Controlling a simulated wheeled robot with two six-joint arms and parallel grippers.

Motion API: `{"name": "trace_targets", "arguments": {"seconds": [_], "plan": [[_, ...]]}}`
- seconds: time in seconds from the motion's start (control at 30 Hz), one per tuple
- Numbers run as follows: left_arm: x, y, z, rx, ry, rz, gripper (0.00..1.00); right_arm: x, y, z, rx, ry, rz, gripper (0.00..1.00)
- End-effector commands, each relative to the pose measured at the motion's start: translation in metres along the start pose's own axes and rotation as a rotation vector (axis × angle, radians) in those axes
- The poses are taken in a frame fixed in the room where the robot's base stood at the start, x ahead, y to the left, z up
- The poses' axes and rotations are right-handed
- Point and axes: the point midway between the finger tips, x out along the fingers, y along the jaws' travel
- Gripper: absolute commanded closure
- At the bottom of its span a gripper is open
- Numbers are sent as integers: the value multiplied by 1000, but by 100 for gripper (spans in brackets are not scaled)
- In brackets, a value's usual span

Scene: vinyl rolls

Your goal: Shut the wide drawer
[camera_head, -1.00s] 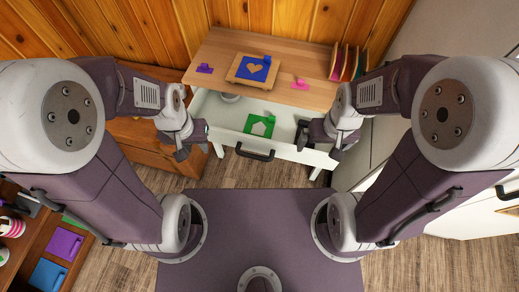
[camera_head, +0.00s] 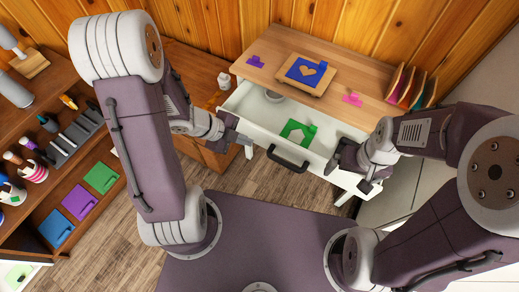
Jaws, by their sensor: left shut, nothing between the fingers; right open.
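The wide white drawer (camera_head: 245,107) stands open under the wooden desk top (camera_head: 345,98). Its dark bar handle (camera_head: 288,159) is on the white front. A green sheet with a cut-out (camera_head: 291,129) and a small round white thing (camera_head: 273,96) lie inside. My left gripper (camera_head: 236,143) is shut and empty, near the drawer's left front corner, left of the handle. My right gripper (camera_head: 350,172) is open, near the right end of the drawer front, right of the handle. I cannot tell whether either gripper touches the drawer.
On the desk top are a blue sheet with a heart cut-out (camera_head: 306,71), a purple piece (camera_head: 255,61), a pink piece (camera_head: 352,99) and a rack of coloured sheets (camera_head: 411,87). A brown cabinet (camera_head: 188,66) stands left of the desk. Shelves (camera_head: 62,166) with tools stand further left.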

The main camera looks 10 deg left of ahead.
Motion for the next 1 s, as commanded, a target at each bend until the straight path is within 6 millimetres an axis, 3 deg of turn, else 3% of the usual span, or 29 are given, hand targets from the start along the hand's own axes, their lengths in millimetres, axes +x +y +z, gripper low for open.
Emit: {"name": "trace_targets", "arguments": {"seconds": [0.03, 0.1, 0.23, 0.37, 0.73, 0.8, 1.0], "plan": [[15, 18, 19, -59, -7, 3, 100, 19, 0, 2, 0, -1, 0, 0], [15, 23, 27, -95, -14, 0, 100, 20, 0, 2, 0, 0, 0, 0], [11, 21, 28, -101, -20, -4, 100, 17, 0, 2, 0, 0, 0, 0], [23, 22, 29, -100, -19, -3, 100, 25, 0, 2, 0, 1, 0, 0], [103, 23, 31, -98, -19, 0, 100, 65, 1, 7, 0, 0, 0, 0], [117, 23, 31, -98, -20, -1, 100, 70, 1, 7, 0, 0, 0, 0], [124, -8, 32, -97, -22, -4, 100, 55, 1, 6, 0, 1, 0, 0]]}}
